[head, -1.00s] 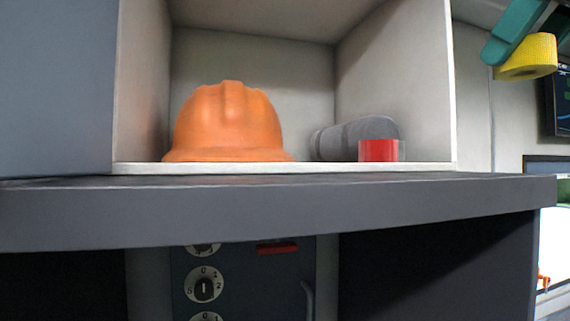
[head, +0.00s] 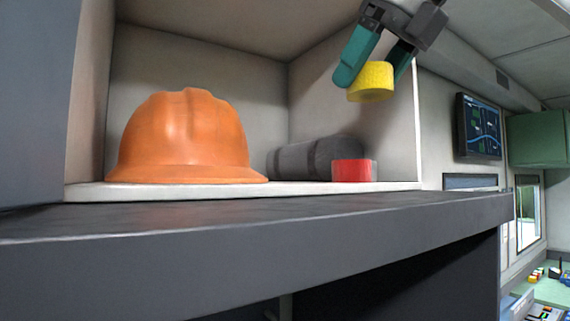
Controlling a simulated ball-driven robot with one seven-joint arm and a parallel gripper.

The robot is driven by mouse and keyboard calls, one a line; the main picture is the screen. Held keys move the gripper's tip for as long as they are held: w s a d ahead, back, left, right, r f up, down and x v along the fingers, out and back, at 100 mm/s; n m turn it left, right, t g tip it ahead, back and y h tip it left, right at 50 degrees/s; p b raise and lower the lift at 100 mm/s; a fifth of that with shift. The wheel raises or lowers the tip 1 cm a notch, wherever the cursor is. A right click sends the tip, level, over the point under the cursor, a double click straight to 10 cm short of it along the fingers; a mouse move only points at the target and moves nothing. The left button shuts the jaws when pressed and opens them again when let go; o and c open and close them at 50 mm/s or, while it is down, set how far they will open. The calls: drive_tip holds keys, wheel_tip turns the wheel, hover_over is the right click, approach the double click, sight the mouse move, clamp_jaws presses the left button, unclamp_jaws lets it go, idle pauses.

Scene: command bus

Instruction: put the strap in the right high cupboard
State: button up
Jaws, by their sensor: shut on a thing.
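My gripper (head: 372,72) has teal fingers and is shut on a yellow ribbed roll, which looks like the rolled strap (head: 371,84). It holds the strap in the air at the upper right, in front of the right wall of an open high cupboard (head: 200,56). The cupboard is pale inside.
A dark counter ledge (head: 260,225) runs below the cupboard. A blue-grey panel (head: 35,100) stands at its left. At the right are a wall screen (head: 479,127), a green cabinet (head: 540,138) and a green bench with small items. The cupboard floor between helmet and grey roll is narrow.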

drive_tip(key=w+a+f, duration=0.1)
drive_tip(key=a+f, duration=0.1)
drive_tip(key=w+a+f, duration=0.1)
drive_tip(key=a+f, duration=0.1)
drive_tip(key=a, duration=0.1)
drive_tip(key=w+a+f, duration=0.1)
drive_tip(key=a+f, duration=0.1)
drive_tip(key=shift+w+a+f, duration=0.15)
drive_tip(key=shift+a+f, duration=0.45)
drive_tip(key=shift+f, duration=0.1)
drive_tip(key=shift+w+a+f, duration=0.1)
drive_tip(key=shift+f, duration=0.45)
drive_tip(key=shift+w+a+f, duration=0.1)
drive_tip(key=shift+f, duration=1.05)
drive_tip(key=shift+f, duration=0.15)
drive_tip(key=o, duration=1)
drive_tip(key=shift+c, duration=0.2)
drive_tip(key=b+v, duration=0.2)
drive_tip(key=v, duration=1)
